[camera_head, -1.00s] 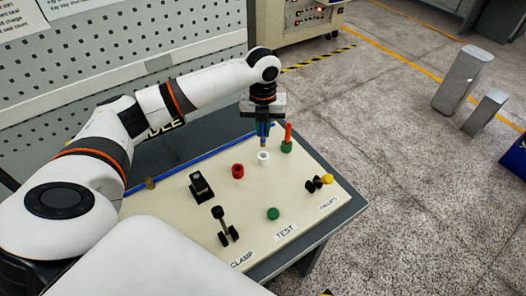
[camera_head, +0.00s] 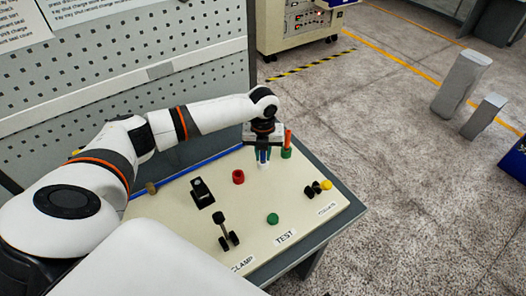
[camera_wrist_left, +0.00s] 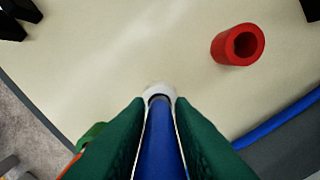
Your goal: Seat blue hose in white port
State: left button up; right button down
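My left gripper (camera_head: 263,150) points down over the far part of the cream panel (camera_head: 240,199). Its green fingers, seen in the left wrist view (camera_wrist_left: 160,145), are shut on the blue hose (camera_wrist_left: 160,140). The hose also shows below the gripper in the head view (camera_head: 263,155). The white port (camera_head: 263,165) is directly under the hose; it shows as a white ring (camera_wrist_left: 154,89) at the hose's far end. The hose tip meets the ring's opening, with a dark gap at the far rim. I cannot tell how deep it sits. My right gripper is not in view.
A red port (camera_head: 238,177) stands left of the white port. A green port with an orange-red hose (camera_head: 287,145) stands close on the right. A black block (camera_head: 202,192), a toggle clamp (camera_head: 224,232), a green button (camera_head: 273,219) and a yellow-tipped knob (camera_head: 326,185) are nearer.

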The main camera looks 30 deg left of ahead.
pick_arm(q)
jog(key=shift+o, duration=1.3)
jog(key=shift+r, duration=0.55)
notch_tip(320, 180, up, 11)
jog(key=b, duration=0.2)
jog(key=shift+r+b, duration=0.15)
jog(key=shift+b, duration=0.2)
